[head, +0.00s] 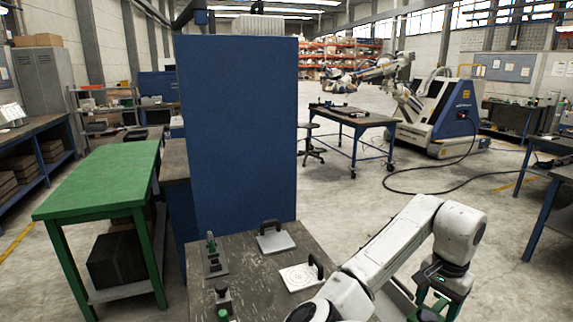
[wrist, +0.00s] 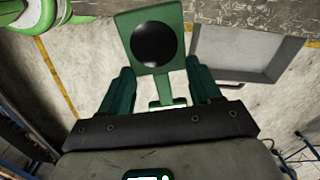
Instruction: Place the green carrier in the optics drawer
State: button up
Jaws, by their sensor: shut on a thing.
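The green carrier (wrist: 150,88) is a green plate with a round black disc. In the wrist view it stands between the fingers of my gripper (wrist: 163,88), which is shut on it. In the head view my gripper (head: 440,290) is at the lower right, beyond the bench's right side, and the carrier is hard to tell from the green fingers. An open drawer (wrist: 235,52) with a pale floor, dark rim and handle juts from the bench edge in the wrist view, right of the carrier. It looks like the optics drawer. My arm seems to hide it in the head view.
The dark bench (head: 250,262) holds two handled plates (head: 275,238) (head: 298,277) and two small black-and-green fixtures (head: 213,260) (head: 223,303). A tall blue panel (head: 240,130) stands behind it. A green table (head: 105,178) is at left. The floor to the right is open.

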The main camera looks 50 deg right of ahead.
jog(key=w+a+f+n, duration=0.2)
jog(key=w+a+n, duration=0.4)
jog(key=w, duration=0.4)
jog(key=w+a+f+n, duration=0.3)
jog(key=w+a+n, duration=0.2)
jog(key=w+a, duration=0.5)
jog(key=w+a+f+n, duration=0.1)
jog(key=w+a+n, duration=0.2)
jog(key=a, duration=0.4)
jog(key=w+a+f+n, duration=0.2)
jog(key=w+a+n, duration=0.1)
jog(key=a, duration=0.5)
jog(key=w+a+f+n, duration=0.2)
jog(key=w+a+n, duration=0.1)
jog(key=a, duration=0.5)
jog(key=shift+a+n, duration=0.25)
jog(key=shift+n, duration=0.45)
